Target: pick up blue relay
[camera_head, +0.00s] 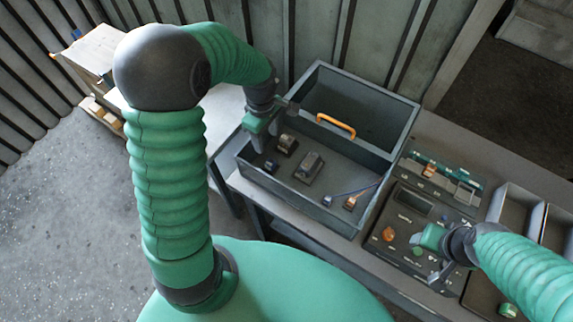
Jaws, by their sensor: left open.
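A small dark blue block (270,167), which looks like the blue relay, lies on the floor of the open grey toolbox (338,222), near its left wall. My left gripper (275,127) is open and empty. It hangs over the box's left edge, above and slightly left of the blue block, not touching it. My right gripper (428,256) is over the dark control panel (411,201) at the right; its two fingers look apart and I see nothing between them.
The box also holds a dark brown block (287,144), a grey block (309,167) and a thin blue-ended tool (350,193). Grey bins (514,208) stand at the right.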

